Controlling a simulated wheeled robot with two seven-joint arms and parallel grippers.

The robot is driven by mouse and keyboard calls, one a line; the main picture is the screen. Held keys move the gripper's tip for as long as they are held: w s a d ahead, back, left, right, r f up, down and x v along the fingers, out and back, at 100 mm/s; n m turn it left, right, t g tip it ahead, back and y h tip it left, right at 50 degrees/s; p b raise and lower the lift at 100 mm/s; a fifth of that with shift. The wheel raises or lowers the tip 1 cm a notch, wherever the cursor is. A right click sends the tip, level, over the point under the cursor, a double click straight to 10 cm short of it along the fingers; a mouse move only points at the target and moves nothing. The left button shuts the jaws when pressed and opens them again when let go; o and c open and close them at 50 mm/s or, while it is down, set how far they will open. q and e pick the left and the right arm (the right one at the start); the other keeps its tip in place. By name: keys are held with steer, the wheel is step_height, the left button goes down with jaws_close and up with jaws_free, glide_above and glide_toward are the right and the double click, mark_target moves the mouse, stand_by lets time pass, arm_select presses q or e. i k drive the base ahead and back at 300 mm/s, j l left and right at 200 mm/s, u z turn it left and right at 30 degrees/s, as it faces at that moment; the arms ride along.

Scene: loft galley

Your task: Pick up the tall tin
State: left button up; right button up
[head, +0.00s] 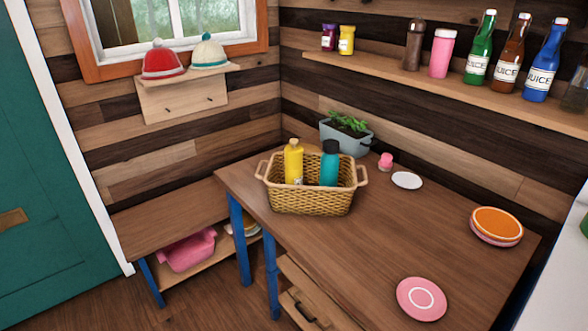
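I cannot tell for certain which thing is the tall tin. A tall pink container with a pale lid (441,54) stands upright on the wall shelf (450,84). A brown container with a dark cap (414,46) stands just left of it. A yellow bottle (293,163) and a teal bottle with a black cap (329,166) stand in a wicker basket (310,201) on the table; their lower parts are hidden by its wall. Neither of my grippers is in view.
The shelf also holds small jars (346,40) and juice bottles (480,48). The wooden table (380,230) carries a planter (346,135), a white plate (407,180), stacked orange and pink plates (497,224) and a pink plate (421,298). Its middle is clear.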

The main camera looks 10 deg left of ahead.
mark_target(292, 176)
steer(key=i+j+z, duration=0.2)
steer(key=j, duration=0.5)
steer(key=i+j+z, duration=0.1)
steer(key=j+z, duration=0.15)
steer(key=j, duration=0.45)
steer(key=j+z, duration=0.2)
steer(key=j, duration=0.55)
